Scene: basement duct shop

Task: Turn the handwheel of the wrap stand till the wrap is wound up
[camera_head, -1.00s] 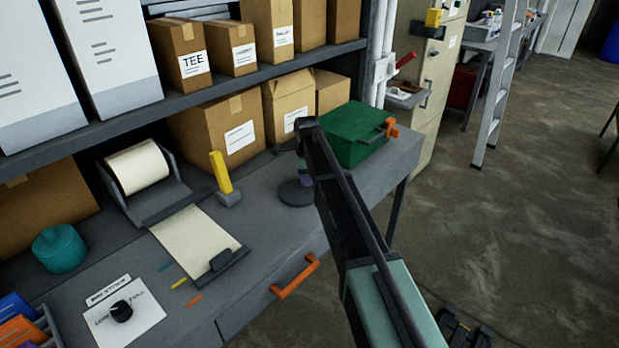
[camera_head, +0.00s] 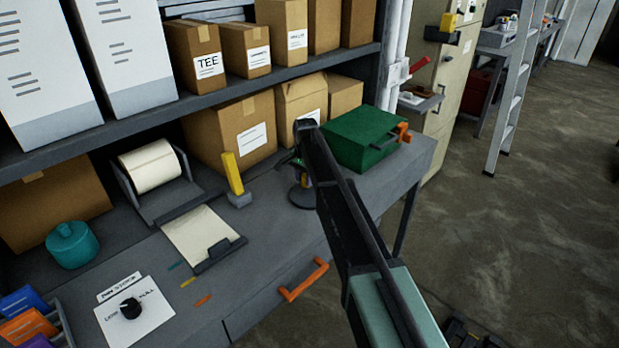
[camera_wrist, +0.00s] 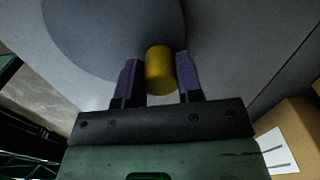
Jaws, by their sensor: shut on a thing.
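In the wrist view, my gripper (camera_wrist: 159,60) has its two purple fingers shut on a yellow cylindrical knob (camera_wrist: 159,78). A wide dark grey disc (camera_wrist: 95,30) lies just beyond the knob; I take it to be the handwheel or the stand's round base. In the head view, my gripper (camera_head: 302,178) points down over a dark round base (camera_head: 298,203) on the bench, left of the green box. My arm hides much of the stand there, and the wrap itself cannot be made out.
A green box (camera_head: 365,135) stands close right of my gripper. A yellow-handled tool (camera_head: 233,175), a paper roll (camera_head: 150,165) and a clipped sheet (camera_head: 200,235) are to the left. Cartons (camera_head: 235,130) stand behind under a shelf. An orange drawer handle (camera_head: 303,283) sticks out in front.

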